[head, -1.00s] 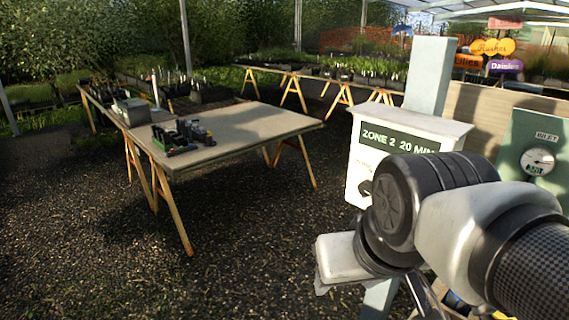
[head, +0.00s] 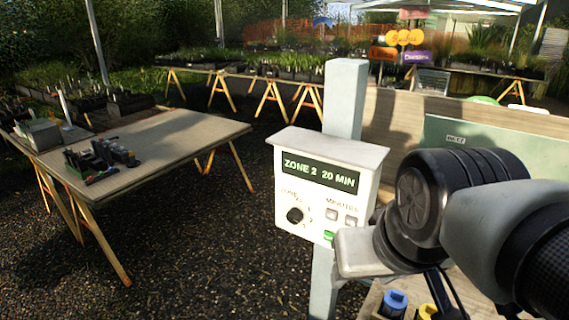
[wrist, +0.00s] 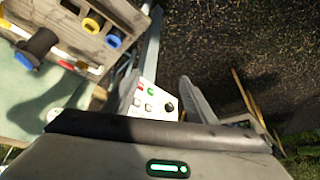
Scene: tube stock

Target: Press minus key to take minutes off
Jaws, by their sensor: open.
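A white control box (head: 328,170) stands on a pale post in the head view. Its display (head: 320,174) reads "ZONE 2 20 MIN". Below it are a black dial (head: 295,215), two small grey keys (head: 341,216) under the word "MINUTES", and a green button (head: 328,236). I cannot read which key is minus. My gripper's pale body (head: 360,252) is just in front of the box's lower right corner; its fingers are hidden there. In the wrist view my gripper (wrist: 160,88) is open and empty, with the panel (wrist: 152,101) beyond, between its fingers.
A wooden trestle table (head: 150,150) with dark items stands to the left. A green panel (head: 490,140) on a plank wall lies behind my arm. A wooden crate (wrist: 85,30) with blue and yellow fittings is beside the post. Gravel before the table is clear.

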